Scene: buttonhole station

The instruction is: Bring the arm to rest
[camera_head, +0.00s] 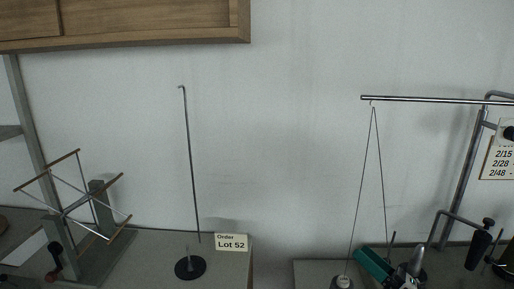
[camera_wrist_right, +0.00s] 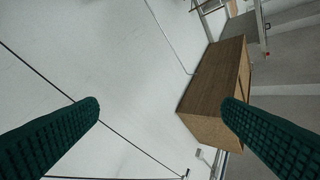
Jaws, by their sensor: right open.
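My right gripper (camera_head: 388,267) shows at the bottom right of the head view, partly cut off by the lower edge. It is near the hanging loop of thread or wire (camera_head: 364,180), and I cannot tell whether they touch. In the right wrist view the two dark green ribbed fingers (camera_wrist_right: 165,128) are wide apart, with nothing held between them. Thin dark lines cross behind the left finger. My left gripper is not in view.
A metal bar (camera_head: 430,99) carries the loop above a weight (camera_head: 342,282). A hooked rod on a round black base (camera_head: 190,267) stands by a "Lot 52" card (camera_head: 231,242). A reel frame (camera_head: 75,205) is at left. A wooden cabinet (camera_head: 150,22) hangs above; the wall between is bare.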

